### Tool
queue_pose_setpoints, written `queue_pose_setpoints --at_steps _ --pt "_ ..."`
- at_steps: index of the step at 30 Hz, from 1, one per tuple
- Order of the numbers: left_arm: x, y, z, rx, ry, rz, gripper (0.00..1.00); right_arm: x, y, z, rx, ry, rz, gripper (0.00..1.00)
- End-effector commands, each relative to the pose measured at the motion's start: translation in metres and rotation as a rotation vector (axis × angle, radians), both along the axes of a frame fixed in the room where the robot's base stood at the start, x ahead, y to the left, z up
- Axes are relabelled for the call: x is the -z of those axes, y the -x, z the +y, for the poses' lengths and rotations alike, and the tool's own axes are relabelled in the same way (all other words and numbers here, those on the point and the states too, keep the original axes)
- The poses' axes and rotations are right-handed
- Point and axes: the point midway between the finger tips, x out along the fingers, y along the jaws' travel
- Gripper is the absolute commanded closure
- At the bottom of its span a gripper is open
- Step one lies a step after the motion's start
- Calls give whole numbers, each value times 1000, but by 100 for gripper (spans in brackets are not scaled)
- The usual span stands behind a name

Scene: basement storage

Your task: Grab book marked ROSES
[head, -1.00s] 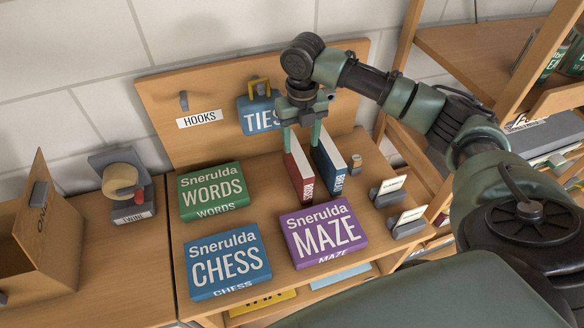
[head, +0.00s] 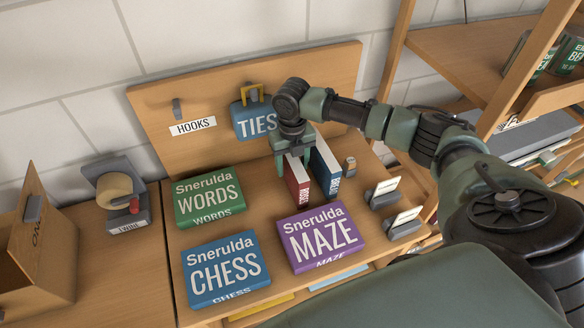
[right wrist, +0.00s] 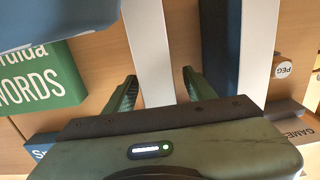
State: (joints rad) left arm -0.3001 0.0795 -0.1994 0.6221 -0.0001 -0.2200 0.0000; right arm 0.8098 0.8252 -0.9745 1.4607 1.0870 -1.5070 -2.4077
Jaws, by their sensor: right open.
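The book marked ROSES (head: 299,183) is red and stands upright on the wooden bench, spine toward me. A blue book (head: 324,170) stands close to its right. My right gripper (head: 293,160) is above the ROSES book and partly hides its top. In the right wrist view, its two fingers (right wrist: 158,88) are open, one on each side of the white page edge of the ROSES book (right wrist: 147,50). The right finger is in the gap between the ROSES book and the blue book (right wrist: 228,45). My left gripper is not in view.
WORDS (head: 209,195), CHESS (head: 226,268) and MAZE (head: 320,237) boxes lie left and in front. A blue TIES case (head: 254,120) hangs behind on the backboard. A peg (head: 350,164) and card holders (head: 383,196) stand right of the books.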

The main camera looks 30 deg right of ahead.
Motion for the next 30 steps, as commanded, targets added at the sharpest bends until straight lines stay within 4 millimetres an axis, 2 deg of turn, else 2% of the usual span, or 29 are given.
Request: queue_pose_setpoints --at_steps 1,2,7,30 --pt "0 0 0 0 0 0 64 0 0 0 0 0 0 45" --pt "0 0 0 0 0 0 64 0 0 0 0 0 0 51" --pt "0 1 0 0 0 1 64 0 0 0 0 0 0 98" --pt "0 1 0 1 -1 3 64 -1 0 -1 1 1 -1 100"
